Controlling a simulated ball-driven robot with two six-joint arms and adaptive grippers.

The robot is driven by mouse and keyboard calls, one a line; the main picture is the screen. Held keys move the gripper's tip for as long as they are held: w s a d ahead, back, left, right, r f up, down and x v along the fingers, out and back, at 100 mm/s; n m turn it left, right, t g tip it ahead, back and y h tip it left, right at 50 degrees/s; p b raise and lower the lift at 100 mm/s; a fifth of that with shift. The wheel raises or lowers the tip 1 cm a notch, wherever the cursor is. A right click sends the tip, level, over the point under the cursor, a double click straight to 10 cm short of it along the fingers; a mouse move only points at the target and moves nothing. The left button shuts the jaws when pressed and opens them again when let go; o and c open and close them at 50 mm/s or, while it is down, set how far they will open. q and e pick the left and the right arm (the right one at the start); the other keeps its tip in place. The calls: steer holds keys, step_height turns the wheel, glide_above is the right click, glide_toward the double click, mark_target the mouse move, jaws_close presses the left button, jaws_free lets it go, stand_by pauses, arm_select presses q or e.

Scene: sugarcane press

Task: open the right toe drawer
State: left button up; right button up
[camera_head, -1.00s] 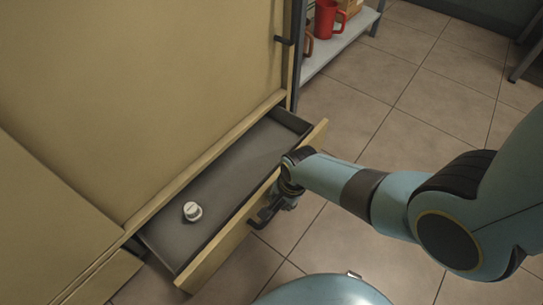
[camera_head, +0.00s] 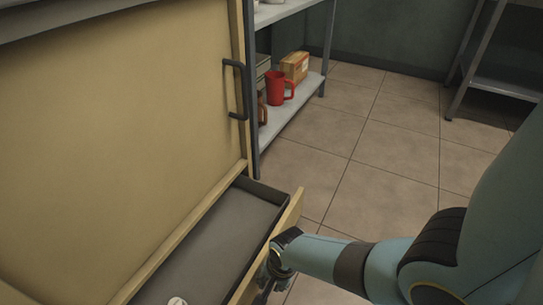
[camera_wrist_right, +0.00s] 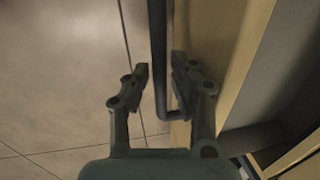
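The toe drawer (camera_head: 225,235) stands pulled out at the bottom of the tan cabinet, its dark interior showing in the head view. Its tan front panel (camera_head: 286,224) faces my right arm. My right gripper (camera_head: 272,277) is at the outer side of this panel, partly hidden by my wrist. In the right wrist view, the fingers of my right gripper (camera_wrist_right: 160,65) are apart, with the dark drawer handle (camera_wrist_right: 158,85) between them. A gap shows between the left finger and the handle; contact on the right is unclear. My left gripper is out of view.
A small white round object (camera_head: 177,301) lies in the drawer. The tan cabinet door (camera_head: 120,140) above has a dark handle (camera_head: 235,90). Tiled floor to the right is clear.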

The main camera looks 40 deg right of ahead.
step_height(320, 180, up, 12)
steer(key=s, duration=0.2)
steer(key=shift+d, duration=0.4)
steer(key=shift+f, duration=0.15)
stand_by(0.5)
